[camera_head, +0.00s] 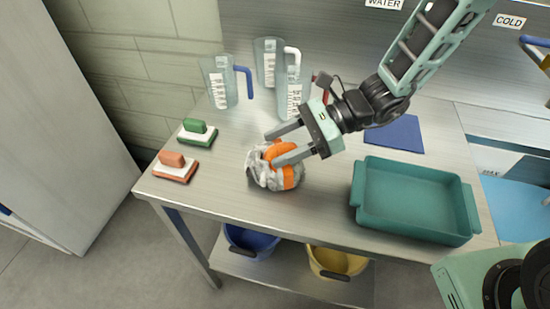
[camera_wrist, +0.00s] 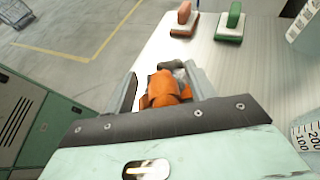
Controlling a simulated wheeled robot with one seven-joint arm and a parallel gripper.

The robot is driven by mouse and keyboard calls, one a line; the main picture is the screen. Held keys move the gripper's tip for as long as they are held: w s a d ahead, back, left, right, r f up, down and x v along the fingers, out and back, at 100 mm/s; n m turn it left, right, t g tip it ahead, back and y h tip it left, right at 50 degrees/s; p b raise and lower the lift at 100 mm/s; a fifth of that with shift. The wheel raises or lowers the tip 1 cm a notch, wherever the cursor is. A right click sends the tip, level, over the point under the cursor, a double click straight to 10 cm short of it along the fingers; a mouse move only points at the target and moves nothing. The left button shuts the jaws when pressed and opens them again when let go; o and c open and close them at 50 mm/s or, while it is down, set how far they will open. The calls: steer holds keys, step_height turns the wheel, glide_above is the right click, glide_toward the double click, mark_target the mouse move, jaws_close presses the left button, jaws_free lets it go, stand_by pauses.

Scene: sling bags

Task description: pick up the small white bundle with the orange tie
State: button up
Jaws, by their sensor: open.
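The small white bundle (camera_head: 260,174) with its orange tie (camera_head: 281,155) rests on the steel table, left of the teal tray. My gripper (camera_head: 274,148) is open above and around it, with one finger on the far side and the other crossing in front of the orange part. In the wrist view, the orange tie (camera_wrist: 164,90) sits between the two fingers of my gripper (camera_wrist: 160,88). Much of the white cloth is hidden there. I cannot tell whether the fingers touch the bundle.
A teal tray (camera_head: 415,236) stands at the right on the steel table (camera_head: 330,215). An orange brush (camera_head: 174,168) and a green brush (camera_head: 197,133) lie at the left. Clear measuring jugs (camera_head: 222,85) stand behind. A blue mat (camera_head: 396,134) lies behind the tray.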

steer(key=shift+a+f, duration=0.25)
steer(key=shift+a, duration=0.35)
jaws_close()
steer(key=shift+r, duration=0.1)
